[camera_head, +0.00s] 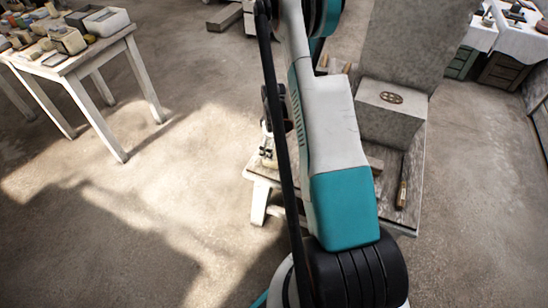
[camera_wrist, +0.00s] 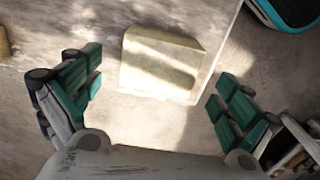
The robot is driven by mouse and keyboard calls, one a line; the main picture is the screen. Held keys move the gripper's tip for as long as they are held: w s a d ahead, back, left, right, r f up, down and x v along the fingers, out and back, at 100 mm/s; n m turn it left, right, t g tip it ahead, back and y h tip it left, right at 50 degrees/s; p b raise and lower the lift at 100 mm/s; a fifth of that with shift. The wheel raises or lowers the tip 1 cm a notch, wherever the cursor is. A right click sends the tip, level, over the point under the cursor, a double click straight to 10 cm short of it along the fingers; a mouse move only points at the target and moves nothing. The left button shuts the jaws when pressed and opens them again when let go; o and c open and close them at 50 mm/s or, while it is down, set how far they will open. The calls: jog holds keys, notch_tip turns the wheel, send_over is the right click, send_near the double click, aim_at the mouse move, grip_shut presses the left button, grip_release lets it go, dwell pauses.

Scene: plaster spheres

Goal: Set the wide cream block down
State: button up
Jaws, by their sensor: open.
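The wide cream block (camera_wrist: 160,62) lies on a pale worn tabletop (camera_wrist: 90,18) in the wrist view, close to the table's edge. Bands of light and shade cross its top. My gripper (camera_wrist: 158,82) is open, with one teal-padded finger left of the block and the other to its right. Gaps show between both fingers and the block, and nothing is held. In the head view my arm hides most of the gripper, and I cannot make out the block there.
A low bench (camera_head: 259,174) stands partly behind my arm, bearing a large grey stone block (camera_head: 388,115) and a small brown-handled tool (camera_head: 402,194). A white-legged table (camera_head: 103,52) with several small blocks stands at upper left. The floor between is clear.

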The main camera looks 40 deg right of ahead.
aim_at(273, 165)
notch_tip(273, 165, down, 4)
jog(key=shift+r+b, duration=0.1)
jog(key=shift+b, duration=0.65)
jog(key=shift+c, duration=0.6)
jog(key=c, duration=1.7)
jog(key=shift+r, duration=0.1)
jog(key=shift+c, duration=0.2)
